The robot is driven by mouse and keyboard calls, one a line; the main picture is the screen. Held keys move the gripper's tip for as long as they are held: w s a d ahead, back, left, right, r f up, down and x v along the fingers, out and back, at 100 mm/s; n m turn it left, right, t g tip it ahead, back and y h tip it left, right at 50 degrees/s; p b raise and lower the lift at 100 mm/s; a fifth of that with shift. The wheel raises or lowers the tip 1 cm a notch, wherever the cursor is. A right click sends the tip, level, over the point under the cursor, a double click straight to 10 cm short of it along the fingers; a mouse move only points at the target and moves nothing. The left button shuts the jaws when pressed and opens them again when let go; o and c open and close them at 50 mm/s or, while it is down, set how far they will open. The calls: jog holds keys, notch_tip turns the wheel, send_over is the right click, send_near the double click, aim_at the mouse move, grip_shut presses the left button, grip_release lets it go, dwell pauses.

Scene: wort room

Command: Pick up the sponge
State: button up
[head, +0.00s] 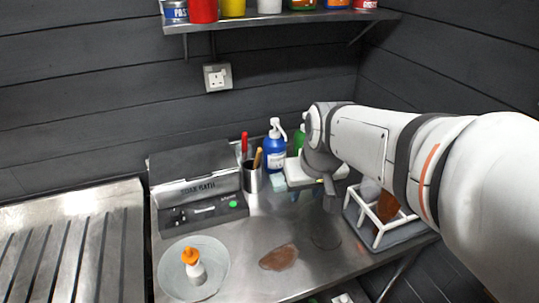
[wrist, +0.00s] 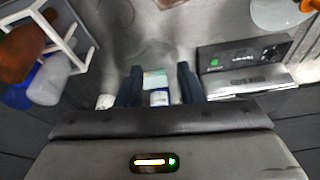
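A pale blue-green block, which looks like the sponge (head: 279,181), lies on the steel counter in front of a blue pump bottle (head: 275,155). In the wrist view the sponge (wrist: 155,78) shows between my two dark fingers, with a blue and white item just below it in the picture. My gripper (wrist: 160,69) is open, with a finger to each side of the sponge and nothing visibly held. In the head view my gripper (head: 330,197) is to the right of the sponge and partly hidden by my arm. I cannot tell its height over the sponge.
A white rack (head: 376,240) stands right. A plate (head: 170,284) with an orange-topped bottle and a brown patch (head: 279,257) are nearer. A shelf (head: 290,17) hangs above.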

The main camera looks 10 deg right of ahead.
jog(key=o, duration=0.6)
jog(key=shift+n, duration=0.4)
jog(key=w+f+b, duration=0.1)
jog(key=w+f, duration=0.1)
jog(key=w, duration=0.2)
jog(key=w+f+b, duration=0.1)
jog(key=w, duration=0.4)
jog(key=w+d+f+b, duration=0.1)
jog(key=w+f, duration=0.1)
jog(key=w, duration=0.3)
jog(key=shift+w+f, duration=0.1)
jog(key=shift+f, duration=0.25)
jog(key=o, duration=0.8)
jog(key=shift+n+t+y, duration=0.3)
jog(key=shift+n+t, duration=0.1)
jog(key=w+f+b, duration=0.1)
jog(key=w+f, duration=0.2)
jog(key=w, duration=0.1)
jog(key=w+d+f, duration=0.1)
jog(key=w+f, duration=0.2)
jog(key=w, duration=0.1)
jog(key=w+f+b, duration=0.1)
jog(key=w+f, duration=0.2)
jog(key=w, duration=0.2)
jog(key=shift+d+f+b, duration=0.2)
jog(key=shift+d+b, duration=0.1)
jog(key=shift+d, duration=0.05)
jog(key=shift+x, duration=1.45)
jog(key=shift+p+x, duration=0.8)
jog(key=shift+x, duration=1.8)
